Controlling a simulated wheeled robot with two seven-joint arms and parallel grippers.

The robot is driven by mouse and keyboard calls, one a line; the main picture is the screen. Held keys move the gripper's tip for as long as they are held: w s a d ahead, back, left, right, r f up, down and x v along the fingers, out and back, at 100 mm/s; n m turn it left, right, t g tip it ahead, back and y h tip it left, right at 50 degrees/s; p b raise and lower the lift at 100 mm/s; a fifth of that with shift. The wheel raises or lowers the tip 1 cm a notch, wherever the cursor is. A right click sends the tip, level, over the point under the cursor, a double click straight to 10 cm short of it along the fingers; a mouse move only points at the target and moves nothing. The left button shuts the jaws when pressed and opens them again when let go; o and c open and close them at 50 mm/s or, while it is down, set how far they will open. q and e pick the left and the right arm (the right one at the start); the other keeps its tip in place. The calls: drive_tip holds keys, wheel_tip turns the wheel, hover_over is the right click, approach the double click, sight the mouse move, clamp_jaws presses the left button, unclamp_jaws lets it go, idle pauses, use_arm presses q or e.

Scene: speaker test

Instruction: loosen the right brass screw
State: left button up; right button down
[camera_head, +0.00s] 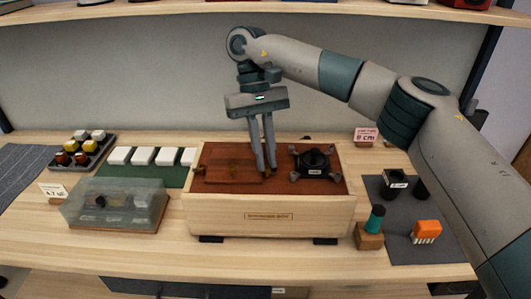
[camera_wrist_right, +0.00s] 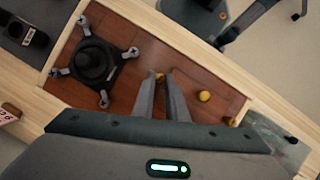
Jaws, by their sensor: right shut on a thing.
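A pale wooden box (camera_head: 270,222) with a reddish-brown top panel stands on the bench. My right gripper (camera_head: 267,172) points down at this panel, near its middle. In the right wrist view the fingertips (camera_wrist_right: 166,78) are close together on a small brass screw (camera_wrist_right: 159,76), which is partly hidden by them. A second brass screw (camera_wrist_right: 204,96) stands free on the panel, and another brass piece (camera_wrist_right: 230,121) sits near the panel's edge. A black round unit (camera_head: 314,160) with metal corner pieces sits on the panel to the right of the gripper. My left gripper is not in view.
A clear-covered case (camera_head: 115,205) stands left of the box. White blocks (camera_head: 142,156) on a green mat and a tray of coloured knobs (camera_head: 82,148) are behind it. At right, a grey mat (camera_head: 440,251) holds an orange piece (camera_head: 426,231); a teal-handled item (camera_head: 375,218) stands beside it.

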drive_tip(key=c, duration=1.8)
unclamp_jaws()
drive_tip(key=shift+o, duration=0.2)
drive_tip(key=shift+r, duration=0.1)
